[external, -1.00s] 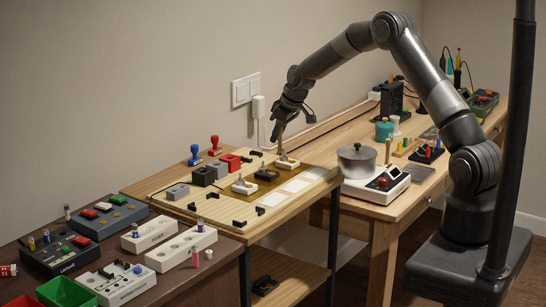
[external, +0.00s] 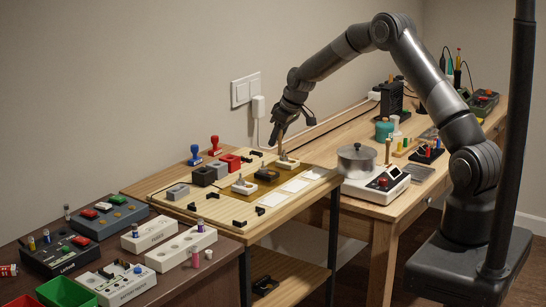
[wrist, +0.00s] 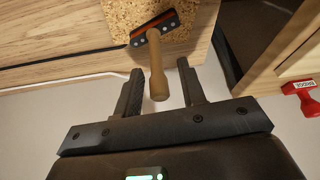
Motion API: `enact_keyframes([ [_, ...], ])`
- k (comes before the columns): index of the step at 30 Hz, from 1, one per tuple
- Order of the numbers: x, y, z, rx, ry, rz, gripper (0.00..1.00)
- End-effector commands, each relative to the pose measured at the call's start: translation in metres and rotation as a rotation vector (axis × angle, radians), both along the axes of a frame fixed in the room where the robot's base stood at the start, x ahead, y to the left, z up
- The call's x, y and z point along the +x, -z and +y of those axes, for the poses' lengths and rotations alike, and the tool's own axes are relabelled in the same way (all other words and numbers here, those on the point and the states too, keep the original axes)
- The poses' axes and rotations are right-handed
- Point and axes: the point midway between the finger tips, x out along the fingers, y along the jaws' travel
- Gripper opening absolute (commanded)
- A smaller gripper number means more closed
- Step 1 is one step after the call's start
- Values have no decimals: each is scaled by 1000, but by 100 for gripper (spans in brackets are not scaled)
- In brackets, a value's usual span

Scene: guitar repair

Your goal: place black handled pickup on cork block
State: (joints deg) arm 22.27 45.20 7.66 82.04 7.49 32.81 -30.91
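In the wrist view a black pickup (wrist: 166,25) with a red-orange strip and silver dots lies on the speckled cork block (wrist: 122,14). Its wooden handle (wrist: 157,72) points toward my gripper (wrist: 161,78). The fingers are apart, with the handle between them and a gap on each side. In the external view my gripper (external: 279,138) points down at the back of the pale wooden board, above a small light-coloured piece (external: 288,163). The cork block is hard to make out there. Another black piece (external: 266,176) lies on the amber area.
A white piece (external: 244,187), grey and red blocks and two stamps, one red (external: 214,147), stand near on the board (external: 160,184). White cards lie to the right. A metal pot (external: 357,161) and a white device (external: 384,186) stand on the right bench.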

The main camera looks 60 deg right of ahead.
Motion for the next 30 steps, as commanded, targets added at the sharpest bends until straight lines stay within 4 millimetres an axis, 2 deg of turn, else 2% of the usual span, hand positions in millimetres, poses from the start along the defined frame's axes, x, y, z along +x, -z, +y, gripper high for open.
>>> enact_keyframes([
  [5, -8, -23, -2, -1, 1, -4, 37],
  [15, -34, -86, -5, -1, 0, -3, 37],
  [23, -45, -111, -5, -1, 0, -2, 37],
  [26, -52, -124, 3, -6, -2, -4, 37],
  [30, -76, -157, 28, -19, -1, -7, 37],
])
